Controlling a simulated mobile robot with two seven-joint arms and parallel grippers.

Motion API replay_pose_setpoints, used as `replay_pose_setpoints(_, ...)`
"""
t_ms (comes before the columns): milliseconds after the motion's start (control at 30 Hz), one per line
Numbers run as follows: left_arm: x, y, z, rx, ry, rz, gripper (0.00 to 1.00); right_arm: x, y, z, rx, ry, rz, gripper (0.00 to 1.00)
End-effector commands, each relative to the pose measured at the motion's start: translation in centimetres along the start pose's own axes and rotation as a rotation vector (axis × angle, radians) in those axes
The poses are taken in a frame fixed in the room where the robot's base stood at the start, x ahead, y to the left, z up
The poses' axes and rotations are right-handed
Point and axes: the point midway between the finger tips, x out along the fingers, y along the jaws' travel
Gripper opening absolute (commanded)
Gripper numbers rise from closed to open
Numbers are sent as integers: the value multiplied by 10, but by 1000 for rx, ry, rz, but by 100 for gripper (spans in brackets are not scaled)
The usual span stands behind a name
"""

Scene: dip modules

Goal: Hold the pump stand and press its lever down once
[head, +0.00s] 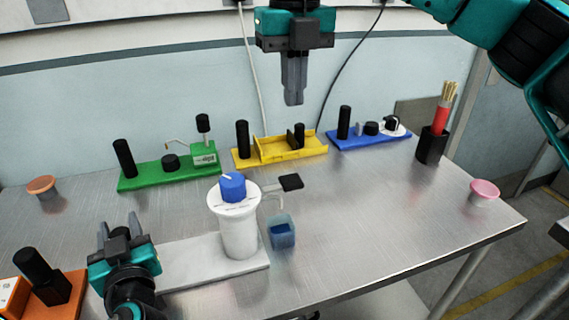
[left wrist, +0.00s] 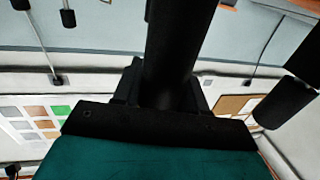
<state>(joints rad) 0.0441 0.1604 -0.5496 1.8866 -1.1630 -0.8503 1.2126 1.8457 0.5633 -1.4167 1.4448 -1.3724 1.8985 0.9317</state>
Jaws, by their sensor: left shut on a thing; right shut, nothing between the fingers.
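The pump stand (head: 172,262) is a white base with a white cylinder (head: 239,235) topped by a blue knob (head: 232,185). Its lever appears to be the black pad (head: 291,182) at the cylinder's right, above a cup of blue liquid (head: 281,233). My left gripper (head: 119,224) is at the base's left end, shut on what looks like the stand's black post; a black post (left wrist: 178,50) fills the middle of the left wrist view. My right gripper (head: 293,98) is shut and empty, pointing down above and behind the stand, apart from the lever.
Green (head: 135,183), yellow (head: 245,161) and blue (head: 375,140) stands line the back. An orange stand (head: 72,285) is beside my left gripper. A black holder (head: 431,147) with red-and-tan sticks and a pink cup (head: 484,190) stand at the right. The table's front right is clear.

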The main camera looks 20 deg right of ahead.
Motion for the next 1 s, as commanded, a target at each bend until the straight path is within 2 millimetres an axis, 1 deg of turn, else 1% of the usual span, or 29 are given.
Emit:
replay_pose_setpoints(300, 0, 0, 0, -1, 1, 0, 0, 1, 0, 0, 0, 1, 1, 0)
replay_pose_setpoints(367, 0, 0, 0, -1, 1, 0, 0, 4, 0, 0, 1, 1, 1, 0)
replay_pose_setpoints(467, 0, 0, 0, -1, 1, 0, 0, 14, 0, 0, 0, 2, 0, 0)
replay_pose_setpoints(567, 0, 0, 0, -1, 1, 1, 0, 31, 0, -1, 0, 4, 0, 0)
replay_pose_setpoints(900, 0, 0, -1, -1, 1, 1, 0, 103, 0, -1, 0, 4, 1, 0)
replay_pose_setpoints(1000, 0, 0, -1, -1, 1, 1, 0, 119, 0, -1, 0, 3, 1, 0)
